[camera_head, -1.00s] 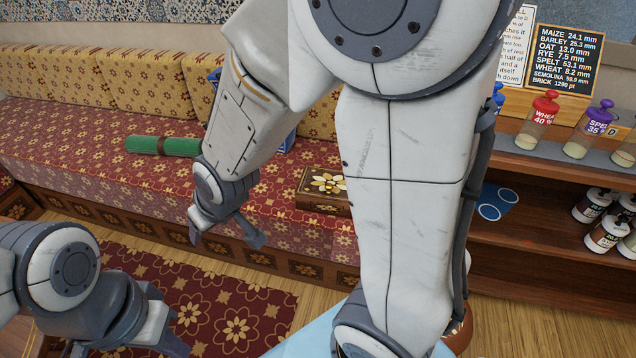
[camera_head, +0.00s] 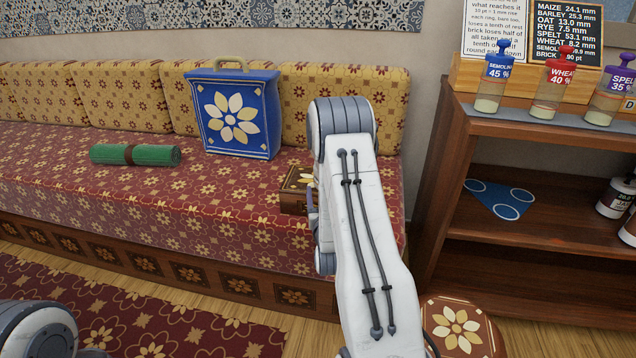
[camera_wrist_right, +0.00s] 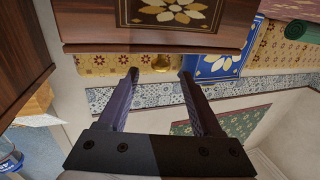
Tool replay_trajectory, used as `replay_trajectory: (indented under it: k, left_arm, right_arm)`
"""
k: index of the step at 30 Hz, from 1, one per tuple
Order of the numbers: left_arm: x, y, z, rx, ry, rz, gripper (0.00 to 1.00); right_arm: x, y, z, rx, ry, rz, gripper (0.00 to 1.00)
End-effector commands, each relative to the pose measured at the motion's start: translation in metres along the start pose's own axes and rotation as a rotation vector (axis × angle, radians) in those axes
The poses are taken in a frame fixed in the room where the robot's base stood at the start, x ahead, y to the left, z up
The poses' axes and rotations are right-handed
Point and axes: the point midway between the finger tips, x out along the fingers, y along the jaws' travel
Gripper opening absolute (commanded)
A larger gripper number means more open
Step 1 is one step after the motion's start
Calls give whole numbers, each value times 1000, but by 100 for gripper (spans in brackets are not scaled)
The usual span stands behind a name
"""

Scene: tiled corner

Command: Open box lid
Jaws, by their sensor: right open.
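The small wooden box (camera_head: 294,202) sits on the red bench seat. Its top carries a pale flower, and its right part is hidden behind my right arm. The lid looks shut. In the right wrist view the box's brown wood and flower inlay (camera_wrist_right: 110,25) fill the upper middle. My right gripper (camera_wrist_right: 157,76) is open and empty, its two fingers apart and pointing at the box's near edge; I cannot tell whether they touch it. In the head view the right gripper is mostly hidden behind its arm. My left gripper is out of view; only part of its arm shows at lower left.
A blue flowered case (camera_head: 236,140) stands behind the box against the cushions. A green roll (camera_head: 136,155) lies to its left. A wooden shelf (camera_head: 540,135) with jars stands at the right, and a round flowered stool (camera_head: 436,312) is below it.

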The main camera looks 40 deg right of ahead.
Motion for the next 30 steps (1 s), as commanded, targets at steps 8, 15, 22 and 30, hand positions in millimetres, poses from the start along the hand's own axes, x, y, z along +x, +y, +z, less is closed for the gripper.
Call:
replay_trajectory:
  k: [8, 15, 22, 30]
  left_arm:
    - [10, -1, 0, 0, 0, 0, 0]
    - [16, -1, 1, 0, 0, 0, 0]
    - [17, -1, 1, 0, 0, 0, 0]
    - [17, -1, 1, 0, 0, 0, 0]
  right_arm:
    - [53, -1, 0, -1, 3, -1, 66]
    - [84, -1, 0, 0, 0, -2, 66]
    - [92, -1, -1, 0, -2, -2, 66]
    - [91, -1, -1, 0, -2, -2, 24]
